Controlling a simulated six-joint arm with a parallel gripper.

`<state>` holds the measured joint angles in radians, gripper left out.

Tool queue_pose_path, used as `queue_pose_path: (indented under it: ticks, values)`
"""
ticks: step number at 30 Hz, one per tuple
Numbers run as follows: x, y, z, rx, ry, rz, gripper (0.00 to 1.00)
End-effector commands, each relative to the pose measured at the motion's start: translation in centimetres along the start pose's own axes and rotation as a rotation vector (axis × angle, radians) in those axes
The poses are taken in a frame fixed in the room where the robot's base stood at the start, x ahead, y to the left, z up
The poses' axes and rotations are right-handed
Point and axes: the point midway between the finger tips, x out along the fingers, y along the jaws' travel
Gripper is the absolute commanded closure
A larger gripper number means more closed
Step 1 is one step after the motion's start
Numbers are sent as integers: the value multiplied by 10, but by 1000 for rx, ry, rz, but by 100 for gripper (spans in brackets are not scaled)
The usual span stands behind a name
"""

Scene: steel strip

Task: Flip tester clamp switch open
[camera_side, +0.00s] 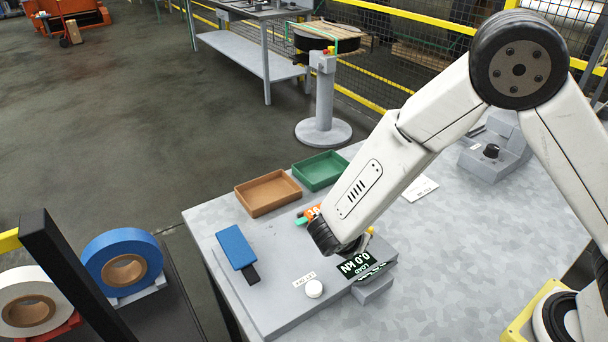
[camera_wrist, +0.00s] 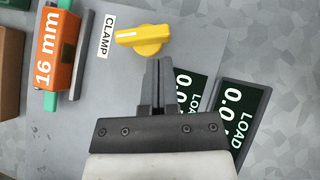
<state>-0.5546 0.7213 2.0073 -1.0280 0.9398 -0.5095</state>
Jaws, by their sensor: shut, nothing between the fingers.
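The clamp switch is a yellow knob (camera_wrist: 143,38) with a white line on its lever, which points left toward the CLAMP label (camera_wrist: 106,35) in the wrist view. In the side view only a small yellow bit of it (camera_side: 370,231) shows past my arm. My gripper (camera_wrist: 159,63) is shut and empty, its fingertips just below the knob in the wrist view. I cannot tell whether they touch it. The grey tester (camera_side: 285,287) carries a dark load display (camera_side: 359,265) reading 0.0 kN. My gripper's fingers are hidden in the side view.
An orange block marked 16 mm (camera_wrist: 53,60), with green parts, lies left of the switch. The tester also bears a blue block (camera_side: 236,246) and a white button (camera_side: 314,288). Brown (camera_side: 250,203) and green (camera_side: 310,181) trays stand behind.

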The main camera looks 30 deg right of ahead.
Motion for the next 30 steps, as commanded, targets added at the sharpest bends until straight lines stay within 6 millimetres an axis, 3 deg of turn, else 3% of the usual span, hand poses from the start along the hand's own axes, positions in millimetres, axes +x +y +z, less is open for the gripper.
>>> queue_pose_path:
  ticks: [30]
  values:
    - [7,-1,8,-35,0,37,100]
